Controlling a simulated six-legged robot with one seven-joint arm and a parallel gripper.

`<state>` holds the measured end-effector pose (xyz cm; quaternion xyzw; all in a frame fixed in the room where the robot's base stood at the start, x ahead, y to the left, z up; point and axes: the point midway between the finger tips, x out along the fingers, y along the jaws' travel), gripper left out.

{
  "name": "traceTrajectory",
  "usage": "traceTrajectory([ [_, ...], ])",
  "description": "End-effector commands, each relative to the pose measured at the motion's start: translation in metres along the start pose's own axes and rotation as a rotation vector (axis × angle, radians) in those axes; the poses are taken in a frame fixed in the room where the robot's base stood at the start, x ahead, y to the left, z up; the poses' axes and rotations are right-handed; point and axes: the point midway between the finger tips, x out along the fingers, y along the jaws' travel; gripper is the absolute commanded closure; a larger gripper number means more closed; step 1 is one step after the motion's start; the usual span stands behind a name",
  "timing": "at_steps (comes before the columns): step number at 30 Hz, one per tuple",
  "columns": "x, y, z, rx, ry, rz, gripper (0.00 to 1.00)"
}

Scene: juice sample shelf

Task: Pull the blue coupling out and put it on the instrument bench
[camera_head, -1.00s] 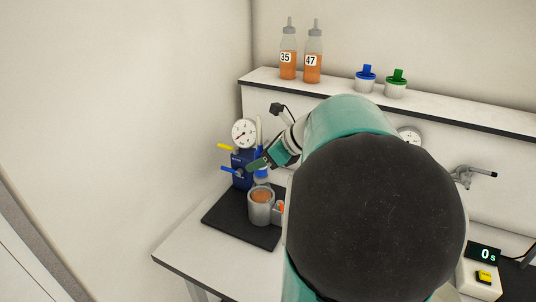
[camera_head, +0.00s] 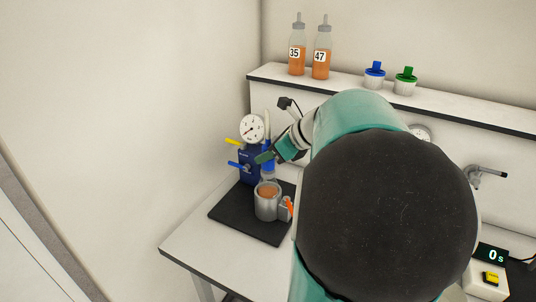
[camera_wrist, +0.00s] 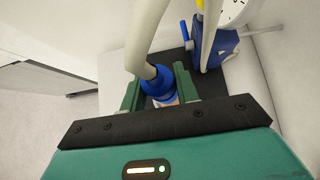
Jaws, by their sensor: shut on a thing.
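The blue coupling (camera_wrist: 182,77) sits between the two green fingers of my gripper (camera_wrist: 160,88) in the wrist view, which are shut on it. Whether the coupling is still seated below cannot be told. The white instrument bench (camera_head: 185,250) lies under the setup.
A blue device (camera_head: 249,170) with a yellow lever, a blue lever and a round gauge (camera_head: 252,128) stands close on the left. A black mat (camera_head: 235,218) lies beneath. Bottles 35 (camera_head: 297,62) and 47 (camera_head: 321,66) stand on the shelf. The bench's front-left area is clear.

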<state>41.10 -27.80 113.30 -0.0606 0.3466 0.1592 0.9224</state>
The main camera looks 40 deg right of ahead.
Motion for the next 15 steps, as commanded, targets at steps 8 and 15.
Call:
traceTrajectory([
  [8, -0.0024, 0.0, 0.0024, 0.0, 0.001, 0.0, 1.0],
  [15, -0.0044, 0.0, 0.0045, 0.0, 0.001, 0.0, 1.0],
])
